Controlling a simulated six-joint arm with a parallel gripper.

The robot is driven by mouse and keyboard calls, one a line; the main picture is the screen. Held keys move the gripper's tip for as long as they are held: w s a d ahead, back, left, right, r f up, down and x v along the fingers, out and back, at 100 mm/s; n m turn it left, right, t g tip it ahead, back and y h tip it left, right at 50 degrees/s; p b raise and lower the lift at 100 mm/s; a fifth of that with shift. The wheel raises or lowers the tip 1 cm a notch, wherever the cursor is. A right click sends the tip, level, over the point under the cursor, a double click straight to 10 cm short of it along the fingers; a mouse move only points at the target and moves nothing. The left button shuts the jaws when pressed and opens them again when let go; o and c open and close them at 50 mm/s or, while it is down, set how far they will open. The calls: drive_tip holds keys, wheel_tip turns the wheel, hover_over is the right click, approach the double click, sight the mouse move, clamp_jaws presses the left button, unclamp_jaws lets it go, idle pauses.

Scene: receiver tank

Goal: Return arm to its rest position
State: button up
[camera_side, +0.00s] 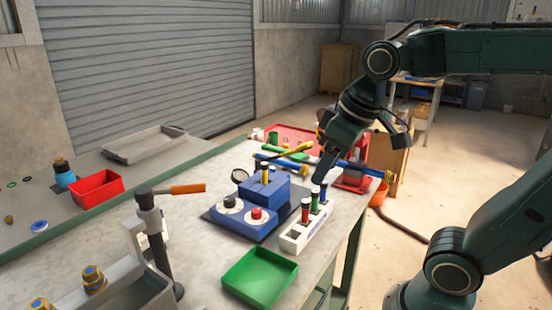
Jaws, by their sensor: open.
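My gripper (324,168) hangs from the dark green arm and points down over the right part of the workbench. It is open, and I see nothing held in it. It is just above and behind a white rack (292,238) that holds small cylinders with red, green and blue colours. The gripper appears close to the rearmost cylinder, but I cannot tell whether they touch. The blue block fixture (265,193) stands left of the rack on a dark plate, with a yellow-topped piece, a red knob and a black knob on it.
A green tray (260,277) lies at the front of the bench. A red bin (97,190) and grey tray (145,144) are at the left. A lever with an orange handle (187,189) stands front left. Yellow and blue tools and a red tray (285,130) lie behind my gripper.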

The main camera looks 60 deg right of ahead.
drive_tip(key=s+f+t, duration=0.1)
drive_tip(key=s+f, duration=0.1)
drive_tip(key=s, duration=0.4)
drive_tip(key=shift+a+f+m, duration=0.2)
drive_tip(key=shift+a+m, duration=0.1)
drive_tip(key=shift+a, duration=0.1)
